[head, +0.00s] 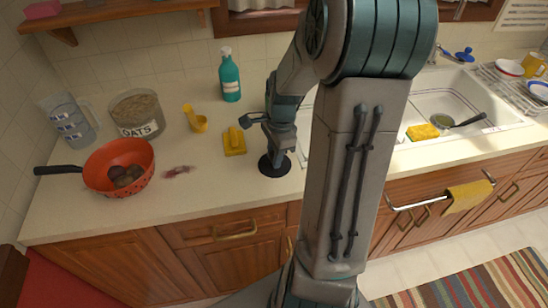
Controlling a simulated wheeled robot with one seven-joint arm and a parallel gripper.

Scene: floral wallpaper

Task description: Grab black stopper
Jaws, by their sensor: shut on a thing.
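The black stopper (268,167) is a dark round disc on the pale countertop, left of the sink. My gripper (276,157) points down over it and is shut on it, with the fingers at its middle. The disc's rim shows around the fingertips. It appears to be at or very near the counter surface; I cannot tell if there is a gap.
A yellow block-like item (234,142) lies just left of the stopper. The sink (455,92) is at right.

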